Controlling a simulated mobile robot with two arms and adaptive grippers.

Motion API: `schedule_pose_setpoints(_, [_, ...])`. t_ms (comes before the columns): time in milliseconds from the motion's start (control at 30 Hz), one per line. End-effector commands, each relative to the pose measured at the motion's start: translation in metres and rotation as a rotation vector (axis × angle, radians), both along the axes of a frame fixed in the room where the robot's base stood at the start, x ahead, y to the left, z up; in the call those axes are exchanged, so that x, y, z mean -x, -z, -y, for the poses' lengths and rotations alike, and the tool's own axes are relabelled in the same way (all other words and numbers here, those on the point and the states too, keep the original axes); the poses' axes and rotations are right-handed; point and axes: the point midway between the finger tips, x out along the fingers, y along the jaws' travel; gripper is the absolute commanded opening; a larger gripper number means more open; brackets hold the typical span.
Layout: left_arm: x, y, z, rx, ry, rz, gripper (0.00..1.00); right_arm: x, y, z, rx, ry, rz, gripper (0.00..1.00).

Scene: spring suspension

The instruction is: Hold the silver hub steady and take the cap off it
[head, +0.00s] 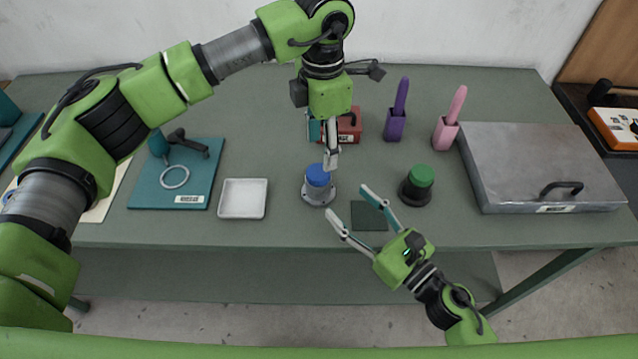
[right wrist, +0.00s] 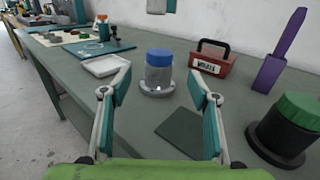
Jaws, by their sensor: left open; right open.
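The silver hub (head: 318,193) stands upright on the table with the blue cap (head: 318,175) on top. In the right wrist view the hub (right wrist: 158,80) and its blue cap (right wrist: 159,57) show beyond and between my right fingers. My left gripper (head: 322,155) points down just above and behind the cap, open; part of it also shows at the top of the right wrist view (right wrist: 160,6). My right gripper (head: 350,210) is open and empty, in front of and to the right of the hub, apart from it.
A black hub with a green cap (head: 420,176) stands to the right. A dark green mat (head: 369,216) lies near the front edge. A white tray (head: 243,198) is left of the hub. A red box (head: 349,127) and pen holders (head: 395,125) stand behind; a grey metal case (head: 540,160) is at right.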

Motion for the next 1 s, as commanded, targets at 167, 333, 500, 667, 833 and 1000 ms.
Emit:
schedule_pose_setpoints(167, [0.0, 0.001, -0.001, 0.0, -0.003, -0.001, 0.49, -0.026, -0.002, -0.02, 0.0, 0.0, 0.005, 0.55])
schedule_pose_setpoints(333, [0.0, 0.001, -0.001, 0.002, -0.002, -0.001, 0.49, -0.049, -0.002, -0.038, -0.001, 0.0, 0.003, 0.55])
schedule_pose_setpoints(500, [0.0, 0.001, 0.0, 0.002, -0.002, -0.001, 0.49, -0.066, -0.002, -0.053, -0.001, 0.0, 0.002, 0.55])
schedule_pose_setpoints(667, [0.0, 0.001, 0.0, 0.002, -0.002, -0.001, 0.49, -0.076, -0.002, -0.06, -0.002, 0.001, 0.001, 0.55])
schedule_pose_setpoints(833, [0.0, 0.001, 0.0, 0.002, -0.002, -0.001, 0.49, -0.079, -0.001, -0.063, -0.002, 0.001, 0.0, 0.55])
schedule_pose_setpoints(1000, [0.0, 0.001, 0.0, 0.002, -0.002, -0.001, 0.49, -0.079, -0.001, -0.063, -0.002, 0.001, 0.0, 0.55])
